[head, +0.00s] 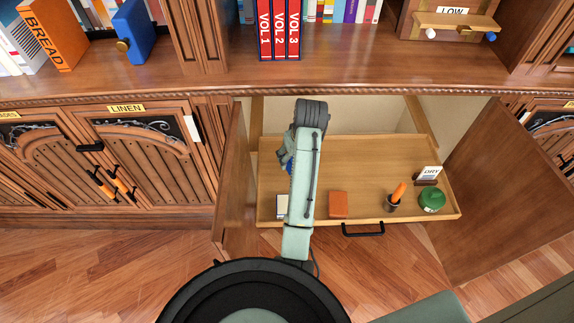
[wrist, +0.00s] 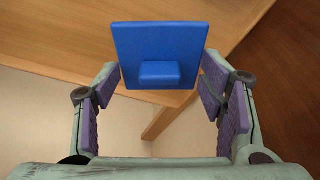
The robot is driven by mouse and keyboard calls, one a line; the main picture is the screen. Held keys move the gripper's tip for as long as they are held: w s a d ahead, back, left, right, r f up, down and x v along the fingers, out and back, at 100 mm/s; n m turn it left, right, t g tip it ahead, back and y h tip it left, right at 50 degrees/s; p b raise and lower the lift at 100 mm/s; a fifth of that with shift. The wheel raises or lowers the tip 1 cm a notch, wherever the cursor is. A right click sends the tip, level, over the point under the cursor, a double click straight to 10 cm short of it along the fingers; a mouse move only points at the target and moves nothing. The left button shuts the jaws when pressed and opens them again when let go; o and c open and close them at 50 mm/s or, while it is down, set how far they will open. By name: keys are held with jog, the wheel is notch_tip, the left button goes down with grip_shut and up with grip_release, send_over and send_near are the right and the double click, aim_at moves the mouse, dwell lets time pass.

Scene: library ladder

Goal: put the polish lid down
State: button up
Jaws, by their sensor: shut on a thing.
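The polish lid seems to be the blue square plate (wrist: 160,35) with a small block-shaped knob in the wrist view. Its edges lie between the fingertips of my gripper (wrist: 162,75), which is shut on it. In the head view my gripper (head: 284,157) is over the left part of the pulled-out wooden drawer (head: 365,165). Only a bit of blue (head: 289,169) shows there, as my arm hides most of it. In the wrist view a wooden board lies behind the lid. I cannot tell whether the lid touches it.
In the drawer are a white-and-blue item (head: 282,206) partly behind my arm, an orange-red block (head: 338,204), a dark cup with an orange handle (head: 393,200), a green jar (head: 432,201) and a DRY card (head: 429,174). Open doors (head: 236,185) flank it. The drawer's middle is bare.

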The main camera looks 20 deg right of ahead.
jog(key=shift+w+f, duration=0.15)
jog(key=shift+f, duration=0.2)
notch_tip(320, 180, down, 4)
jog(key=shift+f+p, duration=0.15)
jog(key=shift+p, duration=0.3)
jog(key=shift+f, duration=2.45)
jog(key=o, duration=1)
jog(key=shift+f, duration=0.1)
jog(key=v, duration=1.2)
